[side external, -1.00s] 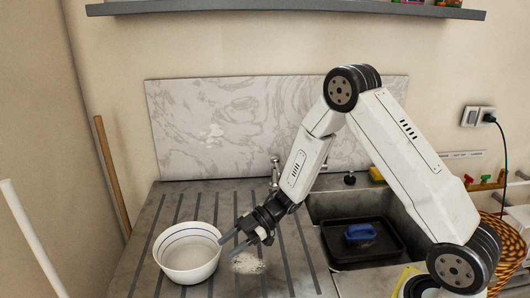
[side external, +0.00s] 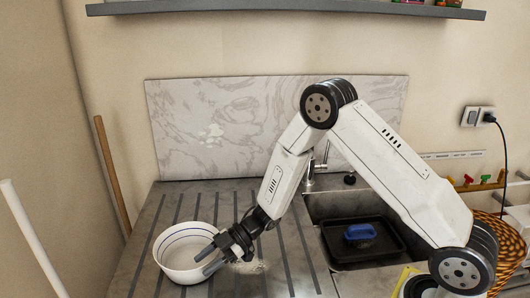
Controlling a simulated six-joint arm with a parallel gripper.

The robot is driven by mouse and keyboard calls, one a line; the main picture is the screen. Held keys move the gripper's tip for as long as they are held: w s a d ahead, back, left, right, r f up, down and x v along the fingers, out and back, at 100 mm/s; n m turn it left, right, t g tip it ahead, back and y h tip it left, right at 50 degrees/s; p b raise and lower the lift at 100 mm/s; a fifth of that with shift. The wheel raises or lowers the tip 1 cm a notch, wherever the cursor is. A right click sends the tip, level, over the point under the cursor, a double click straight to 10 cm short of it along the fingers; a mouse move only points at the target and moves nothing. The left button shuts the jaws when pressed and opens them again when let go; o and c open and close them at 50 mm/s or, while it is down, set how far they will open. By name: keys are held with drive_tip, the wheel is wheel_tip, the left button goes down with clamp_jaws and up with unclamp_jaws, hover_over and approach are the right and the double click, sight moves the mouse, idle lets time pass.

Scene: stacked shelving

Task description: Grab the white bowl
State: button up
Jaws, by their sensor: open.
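The white bowl (side external: 178,263) stands upright on the grooved drainboard, with a thin blue line inside its rim. It looks empty. My gripper (side external: 207,259) is open at the bowl's right side, its fingers pointing left. The fingers overlap the bowl's right rim in the picture. I cannot tell whether they touch it or whether one finger is inside the rim.
A sink with a black tray (side external: 378,250) and a blue object (side external: 360,232) lies to the right. A tap (side external: 310,172) stands behind. A shelf (side external: 280,8) hangs above.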

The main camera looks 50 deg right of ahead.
drive_tip(key=shift+w+a+f, duration=0.15)
drive_tip(key=shift+a, duration=0.2)
clamp_jaws()
idle(1.5)
